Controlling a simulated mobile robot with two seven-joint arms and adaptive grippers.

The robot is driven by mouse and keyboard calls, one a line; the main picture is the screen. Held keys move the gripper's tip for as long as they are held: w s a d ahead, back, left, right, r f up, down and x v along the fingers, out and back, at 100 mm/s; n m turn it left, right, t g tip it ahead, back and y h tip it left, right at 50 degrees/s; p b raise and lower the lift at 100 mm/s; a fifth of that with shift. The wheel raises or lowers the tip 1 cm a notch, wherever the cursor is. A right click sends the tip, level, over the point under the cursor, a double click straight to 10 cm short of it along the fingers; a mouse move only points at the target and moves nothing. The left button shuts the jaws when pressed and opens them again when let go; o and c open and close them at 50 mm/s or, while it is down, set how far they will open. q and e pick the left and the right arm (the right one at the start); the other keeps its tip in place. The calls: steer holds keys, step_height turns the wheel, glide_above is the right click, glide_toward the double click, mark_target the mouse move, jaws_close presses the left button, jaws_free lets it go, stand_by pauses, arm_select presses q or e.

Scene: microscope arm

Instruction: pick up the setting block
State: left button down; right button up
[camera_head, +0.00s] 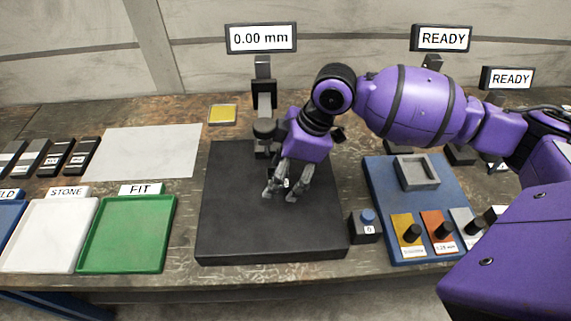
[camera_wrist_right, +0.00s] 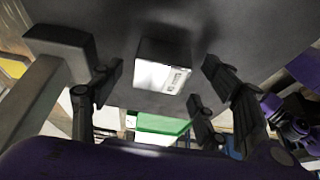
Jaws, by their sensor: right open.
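The setting block (camera_wrist_right: 163,72) shows in the right wrist view as a small pale block with dark markings on one face. It rests at the dark granite-like plate (camera_head: 230,225), between the spread fingers of my right gripper (camera_head: 281,194). Gaps show between the block and the fingers on both sides, so the gripper is open around it and not holding it. In the head view the fingers point down just above the middle of the plate and largely hide the block. My left gripper is not in view.
A gauge stand (camera_head: 264,95) rises behind the gripper, under a display reading 0.00 mm (camera_head: 261,38). A small box with a blue button (camera_head: 367,225) stands right of the plate. A blue tray (camera_head: 385,185) lies farther right. A green FIT tray (camera_head: 125,235) lies left.

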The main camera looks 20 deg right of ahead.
jaws_close()
stand_by(0.6)
